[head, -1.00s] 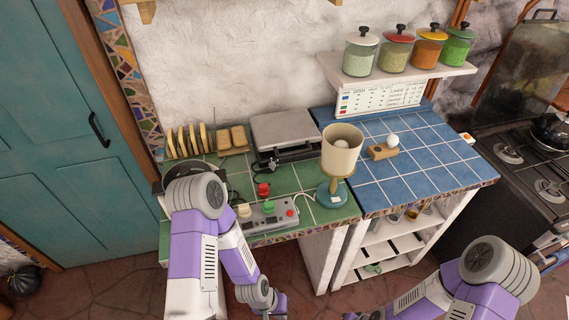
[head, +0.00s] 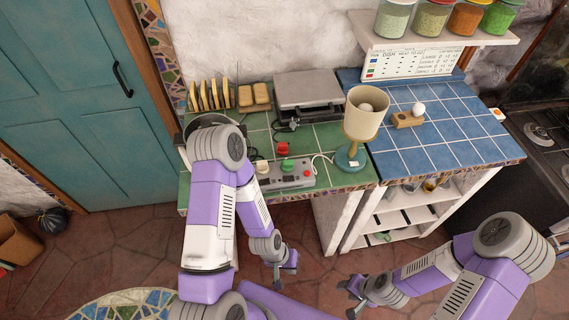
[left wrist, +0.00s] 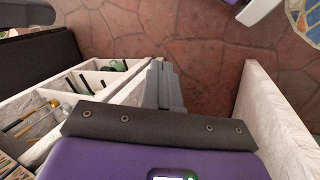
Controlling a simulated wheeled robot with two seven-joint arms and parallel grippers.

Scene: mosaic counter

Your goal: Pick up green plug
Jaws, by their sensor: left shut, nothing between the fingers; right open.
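The green plug (head: 287,165) sits upright in the grey power strip (head: 291,177) near the front edge of the green tiled counter. A red plug (head: 283,149) stands just behind it and a cream plug (head: 262,167) to its left. My left gripper (head: 284,279) is low in front of the counter, below and apart from the plug, shut and empty. In the left wrist view its fingers (left wrist: 171,88) are together over the floor. My right gripper (head: 352,298) is open and empty, low over the floor at the lower middle.
A lamp with a beige shade (head: 366,112) stands right of the strip. Behind are a metal press (head: 308,92) and a rack of bread slices (head: 212,95). Open shelves (head: 407,219) are under the blue counter (head: 440,143). Floor is clear between my grippers.

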